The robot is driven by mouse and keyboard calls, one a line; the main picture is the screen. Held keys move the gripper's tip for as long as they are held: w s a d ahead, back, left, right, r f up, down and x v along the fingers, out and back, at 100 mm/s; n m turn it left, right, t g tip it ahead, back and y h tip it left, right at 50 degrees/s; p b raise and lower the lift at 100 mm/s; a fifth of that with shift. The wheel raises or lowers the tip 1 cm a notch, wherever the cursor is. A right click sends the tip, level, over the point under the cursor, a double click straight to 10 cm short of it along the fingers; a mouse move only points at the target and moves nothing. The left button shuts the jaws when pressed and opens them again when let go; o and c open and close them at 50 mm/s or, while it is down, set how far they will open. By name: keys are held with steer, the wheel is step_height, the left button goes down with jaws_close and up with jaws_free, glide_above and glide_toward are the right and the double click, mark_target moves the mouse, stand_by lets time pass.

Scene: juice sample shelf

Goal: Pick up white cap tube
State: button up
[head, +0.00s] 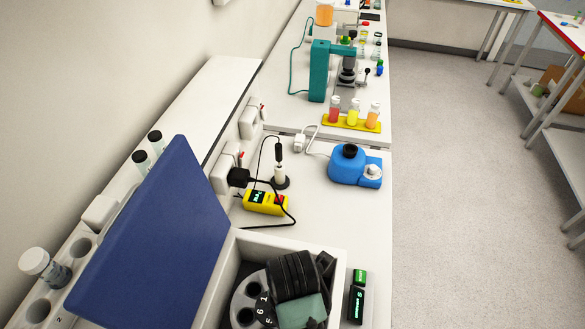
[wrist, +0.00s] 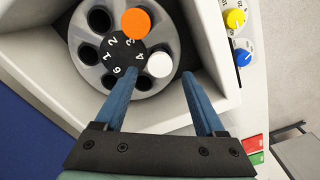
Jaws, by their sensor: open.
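A tube with a white cap (wrist: 159,64) sits in a grey round rotor (wrist: 90,58) with numbered holes. Only its cap shows, in the wrist view. My gripper (wrist: 160,76) is open, and its two blue fingers point into the box around the rotor. The fingertips lie to either side of the white cap in the picture, slightly on the near side; I cannot tell how far above it they are. In the head view the dark and teal gripper body hides part of the rotor (head: 240,302), and I cannot see the white cap there.
An orange-capped tube (wrist: 136,21) stands close to the white cap. Other rotor holes look empty. The box walls (head: 222,282) surround the rotor tightly. A raised blue lid (head: 155,240) stands left. Yellow (wrist: 235,18) and blue (wrist: 243,57) knobs are on the right panel.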

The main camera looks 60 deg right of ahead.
steer(key=shift+d+f+p, duration=0.2)
steer(key=shift+f+p, duration=0.85)
steer(key=shift+f, duration=1.95)
jaws_close()
